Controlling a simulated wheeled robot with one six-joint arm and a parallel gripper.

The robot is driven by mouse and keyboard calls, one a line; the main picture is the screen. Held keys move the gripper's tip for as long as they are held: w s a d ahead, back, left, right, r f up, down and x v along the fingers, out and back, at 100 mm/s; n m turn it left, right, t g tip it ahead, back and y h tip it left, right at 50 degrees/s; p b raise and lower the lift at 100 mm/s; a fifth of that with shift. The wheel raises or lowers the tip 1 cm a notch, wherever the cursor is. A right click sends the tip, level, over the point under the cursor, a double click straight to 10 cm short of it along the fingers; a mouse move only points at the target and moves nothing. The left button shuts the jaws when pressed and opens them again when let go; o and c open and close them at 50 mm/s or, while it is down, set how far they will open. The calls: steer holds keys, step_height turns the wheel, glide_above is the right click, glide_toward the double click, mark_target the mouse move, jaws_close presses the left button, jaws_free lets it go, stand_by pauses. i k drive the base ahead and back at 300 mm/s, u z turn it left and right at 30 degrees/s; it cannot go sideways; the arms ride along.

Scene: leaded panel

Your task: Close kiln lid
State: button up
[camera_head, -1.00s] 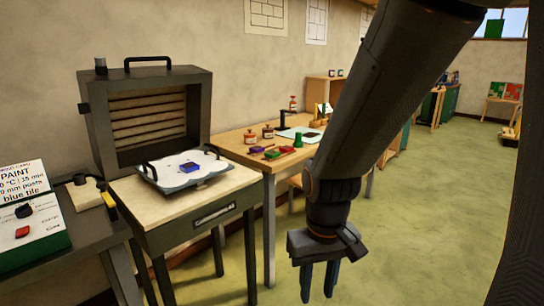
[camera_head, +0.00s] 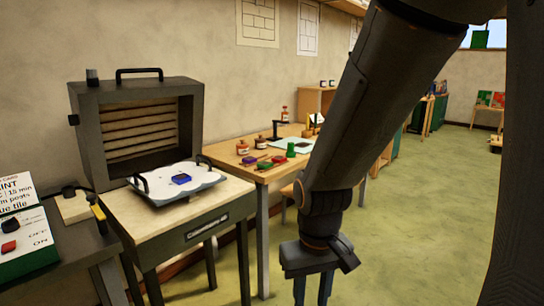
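The kiln's dark grey lid (camera_head: 190,90) stands raised at the back of the kiln, its ribbed tan inside facing forward. A black handle (camera_head: 139,71) is on its upper edge. The kiln base (camera_head: 215,202) is a pale-topped stand on dark legs. On it lies a white tray (camera_head: 160,195) with dark handles, holding a blue tile (camera_head: 181,179). My gripper (camera_head: 313,290) hangs fingers-down over the green floor, to the right of the kiln and apart from it. Its two fingers are apart with nothing seen between them; the tips are cut off by the lower picture edge.
A dark side table (camera_head: 75,245) at the left carries a green-and-white control box (camera_head: 25,250) with a red switch. A wooden bench (camera_head: 240,170) with jars and coloured pieces stands beyond the kiln. Green floor (camera_head: 420,240) is open to the right.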

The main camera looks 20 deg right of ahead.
mark_target(124, 128)
steer(key=u, duration=0.5)
steer(key=i, duration=1.55)
steer(key=z, duration=0.7)
